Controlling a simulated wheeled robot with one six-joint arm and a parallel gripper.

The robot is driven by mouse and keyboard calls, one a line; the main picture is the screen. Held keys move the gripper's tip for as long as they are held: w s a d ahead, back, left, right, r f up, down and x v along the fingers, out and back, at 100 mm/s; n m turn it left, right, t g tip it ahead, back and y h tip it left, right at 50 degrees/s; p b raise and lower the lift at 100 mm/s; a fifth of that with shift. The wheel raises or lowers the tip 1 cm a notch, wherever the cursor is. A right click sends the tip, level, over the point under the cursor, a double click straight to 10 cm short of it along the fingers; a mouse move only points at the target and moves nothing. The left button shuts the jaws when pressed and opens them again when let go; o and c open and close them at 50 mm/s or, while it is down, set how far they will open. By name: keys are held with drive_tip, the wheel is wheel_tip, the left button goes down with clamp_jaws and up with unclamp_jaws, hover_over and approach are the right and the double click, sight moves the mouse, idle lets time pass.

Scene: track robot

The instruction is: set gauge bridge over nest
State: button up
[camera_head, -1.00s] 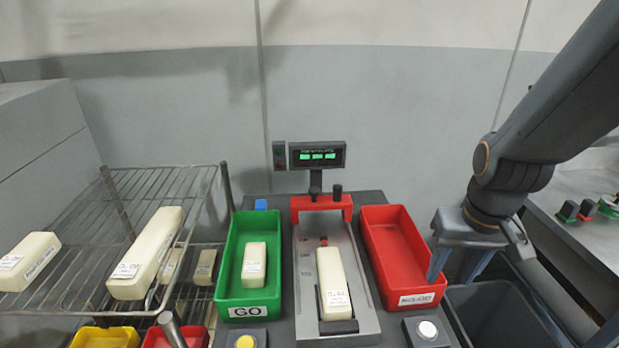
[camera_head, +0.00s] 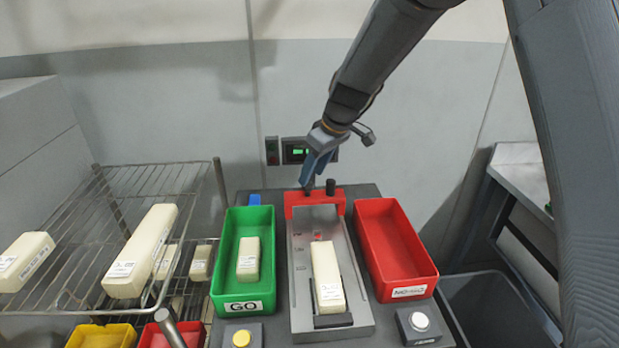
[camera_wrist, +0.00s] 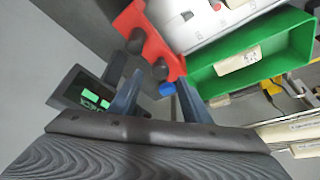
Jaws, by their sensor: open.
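The red gauge bridge (camera_head: 315,202) spans the far end of the grey gauge plate (camera_head: 300,262), with two dark knobs on top. A cream block with a label (camera_head: 326,275) lies in the nest at the near part of the plate. My gripper (camera_head: 305,186) is at the bridge's left knob, its fingers pointing down. In the wrist view my gripper (camera_wrist: 155,88) is open, and the red bridge (camera_wrist: 150,42) with its dark knobs lies just beyond the fingertips. I cannot tell whether a knob is between the fingers.
A green GO tray (camera_head: 229,285) holding a cream block stands left of the plate. A red NO-GO tray (camera_head: 393,245) stands right, empty. A display (camera_head: 294,151) is behind the bridge. A wire rack (camera_head: 85,215) with blocks is at far left.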

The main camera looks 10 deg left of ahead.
sight(310, 185)
drive_tip(key=shift+p+x, duration=0.45)
drive_tip(key=shift+x, duration=1.45)
drive_tip(key=shift+c, duration=0.2)
drive_tip(key=shift+d, duration=0.1)
clamp_jaws()
